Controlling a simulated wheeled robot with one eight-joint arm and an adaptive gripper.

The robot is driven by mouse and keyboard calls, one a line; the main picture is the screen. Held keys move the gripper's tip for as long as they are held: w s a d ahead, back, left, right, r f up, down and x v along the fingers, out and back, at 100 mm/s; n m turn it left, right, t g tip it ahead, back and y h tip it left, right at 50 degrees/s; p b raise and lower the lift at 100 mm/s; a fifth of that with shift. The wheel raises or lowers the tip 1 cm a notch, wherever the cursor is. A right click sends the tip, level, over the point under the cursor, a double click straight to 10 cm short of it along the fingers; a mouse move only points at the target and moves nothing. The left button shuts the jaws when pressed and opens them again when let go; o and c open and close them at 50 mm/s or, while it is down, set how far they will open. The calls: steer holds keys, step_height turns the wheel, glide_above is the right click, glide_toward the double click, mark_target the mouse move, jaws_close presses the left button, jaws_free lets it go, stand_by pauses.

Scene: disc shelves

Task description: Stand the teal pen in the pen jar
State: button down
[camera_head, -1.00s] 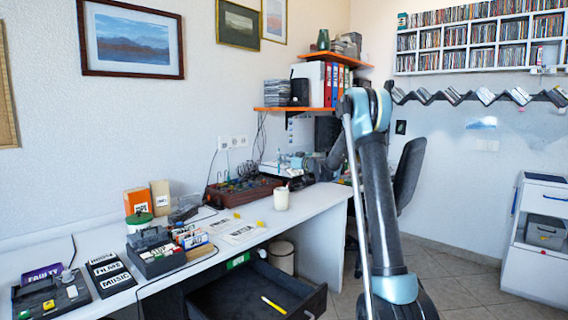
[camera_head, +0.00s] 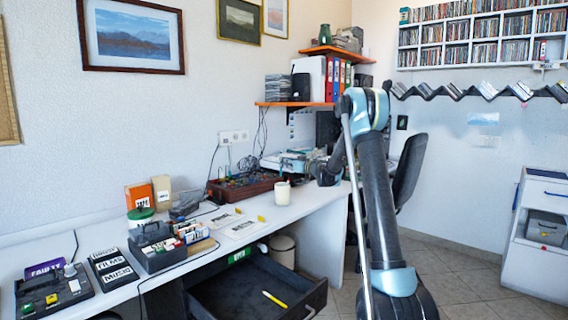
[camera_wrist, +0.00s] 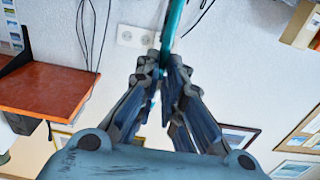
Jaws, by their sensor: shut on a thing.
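My gripper (camera_wrist: 164,75) is shut on the teal pen (camera_wrist: 172,28) in the wrist view. The pen runs up from between the fingertips and out of the top edge, slightly tilted. The cream pen jar (camera_head: 282,193) stands upright on the white desk in the head view, near the desk's right part. My arm's end is to the right of the jar and above it in that picture. The pen cannot be made out clearly in the head view. The jar is not seen in the wrist view.
A dark red box of electronics (camera_head: 243,188) stands behind and left of the jar. Printed sheets (camera_head: 240,227) lie in front of it. An open drawer (camera_head: 250,288) holding a yellow pen juts out below. An orange shelf (camera_wrist: 45,92) shows in the wrist view.

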steer(key=shift+f, duration=3.45)
steer(key=c, duration=1.6)
jaws_free()
steer(key=shift+c, duration=0.2)
steer(key=v, duration=1.2)
steer(key=shift+f, duration=0.1)
